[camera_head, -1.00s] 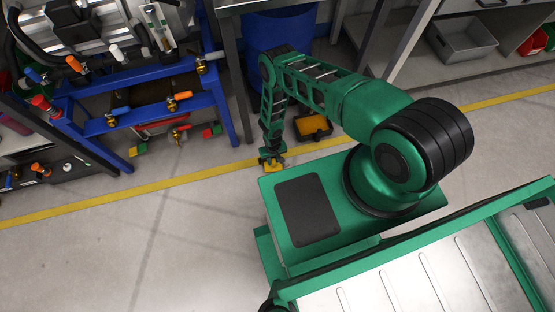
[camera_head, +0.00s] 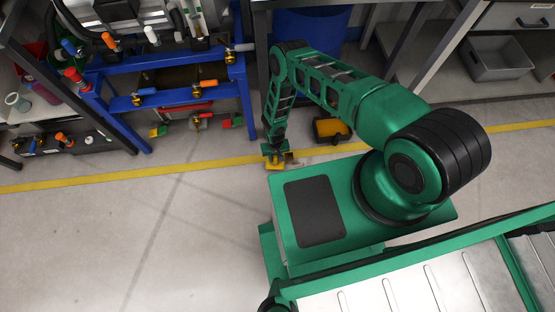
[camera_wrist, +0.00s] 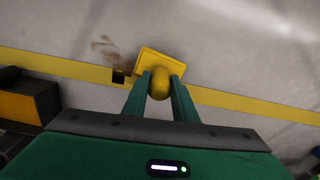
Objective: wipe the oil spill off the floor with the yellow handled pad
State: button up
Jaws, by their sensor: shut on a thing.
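My gripper (camera_head: 274,154) is low over the floor, its two fingers shut on the round knob of the yellow handled pad (camera_head: 275,164). In the wrist view the pad (camera_wrist: 148,60) is a flat yellow square beyond my fingertips (camera_wrist: 161,88), at the yellow floor line. It looks flat on or very near the floor; contact cannot be told. A faint brown smear, the oil spill (camera_wrist: 104,47), shows just left of the pad in the wrist view, with a small dark patch (camera_wrist: 119,76) below it. In the head view a small brownish spot shows right of the pad.
A dark box with yellow inside (camera_head: 332,130) stands near the pad, under the bench side. A blue metal frame (camera_head: 170,95) with valves is at the upper left, and a blue barrel (camera_head: 312,35) behind my arm. Open grey floor (camera_head: 130,235) lies at the lower left.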

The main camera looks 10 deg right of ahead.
jog(key=shift+d+r, duration=0.1)
jog(key=shift+r, duration=2.55)
